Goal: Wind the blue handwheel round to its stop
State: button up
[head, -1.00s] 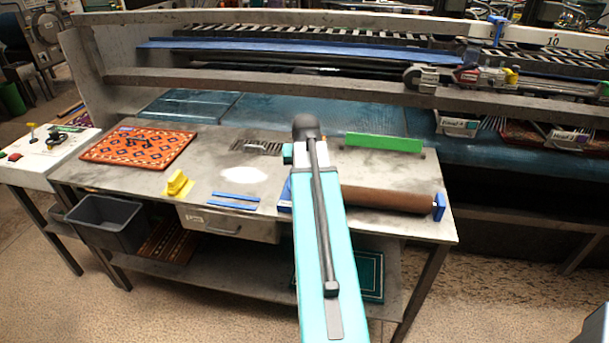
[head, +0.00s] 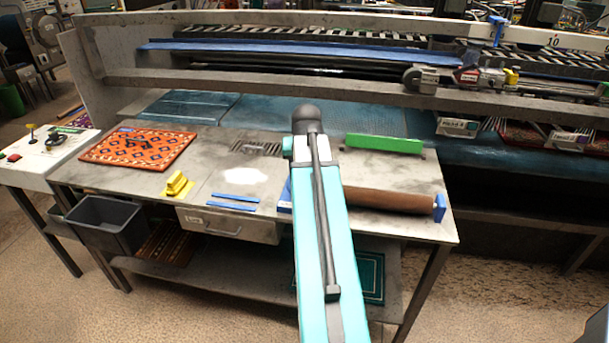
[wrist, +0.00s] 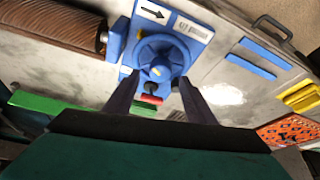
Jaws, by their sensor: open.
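The blue handwheel (wrist: 161,56) shows in the wrist view on a blue base at one end of the brown roller. A dark grip with a red part (wrist: 151,95) stands at its near edge. My gripper (wrist: 158,80) is open, its two dark fingers reaching to either side of the wheel's near edge and that grip. I cannot tell whether they touch. A white plate with a black arrow (wrist: 153,14) sits beyond the wheel. In the head view my teal arm hides the wheel and the gripper.
The brown roller (head: 390,199) runs right across the bench to a blue end block (head: 439,208). A green bar (head: 384,144) stands behind it. Blue strips (head: 232,202), a yellow block (head: 178,185) and a patterned rug (head: 138,148) lie to the left.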

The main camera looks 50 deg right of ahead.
jog(key=b+v, duration=0.1)
jog(key=v, duration=0.9)
jog(key=shift+r+b, duration=0.2)
jog(key=shift+b, duration=0.2)
dwell(0.4)
